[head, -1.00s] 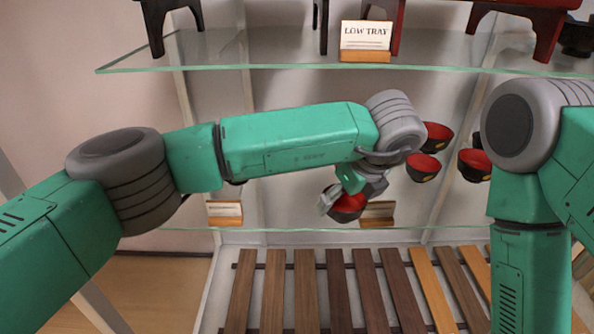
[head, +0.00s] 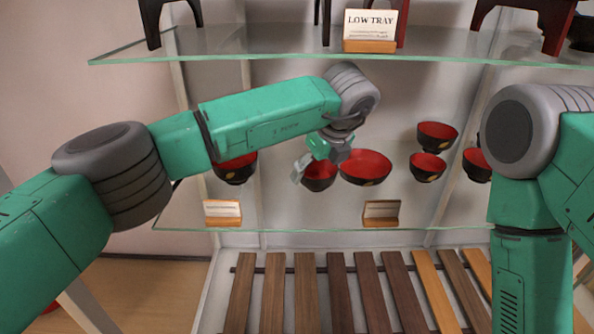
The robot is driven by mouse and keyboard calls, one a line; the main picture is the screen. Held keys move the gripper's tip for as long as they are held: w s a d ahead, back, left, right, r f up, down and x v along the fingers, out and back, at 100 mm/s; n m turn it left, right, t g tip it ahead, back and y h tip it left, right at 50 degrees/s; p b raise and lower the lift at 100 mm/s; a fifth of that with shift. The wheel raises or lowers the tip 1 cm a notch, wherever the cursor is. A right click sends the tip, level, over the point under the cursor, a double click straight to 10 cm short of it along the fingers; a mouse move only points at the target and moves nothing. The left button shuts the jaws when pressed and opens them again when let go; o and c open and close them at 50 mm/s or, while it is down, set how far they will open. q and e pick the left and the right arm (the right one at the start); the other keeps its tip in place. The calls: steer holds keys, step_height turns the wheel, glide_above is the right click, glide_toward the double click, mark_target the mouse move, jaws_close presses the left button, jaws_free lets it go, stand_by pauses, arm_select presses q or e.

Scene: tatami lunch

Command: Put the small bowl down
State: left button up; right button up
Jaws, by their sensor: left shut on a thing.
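The small bowl (head: 319,183), black outside and red inside, is at the middle of the glass shelf (head: 300,229). My left gripper (head: 320,163) is shut on its rim from above. The bowl looks upright, at about the height of the bowls around it. I cannot tell whether its base touches the glass. A wider red and black bowl (head: 366,168) is close on its right. My right gripper is out of view; only the right arm shows.
A bowl (head: 236,174) sits at left, partly behind my left arm. Several bowls (head: 427,168) are at right. Two label cards (head: 222,212) and (head: 381,212) stand at the shelf's front. An upper glass shelf (head: 260,50) holds low trays and a LOW TRAY sign (head: 370,30).

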arm_select(q)
steer(key=w+a, duration=0.2)
steer(key=w, duration=0.1)
steer(key=w+a+b, duration=0.1)
steer(key=w, duration=0.1)
steer(key=shift+w+r, duration=0.1)
steer(key=shift+w, duration=0.25)
steer(key=shift+w+a, duration=0.3)
steer(key=shift+w, duration=0.2)
steer(key=x, duration=0.3)
steer(key=shift+s+f+b, duration=0.15)
steer(key=shift+f+b, duration=0.1)
steer(key=shift+b, duration=0.15)
steer(key=o, duration=1.2)
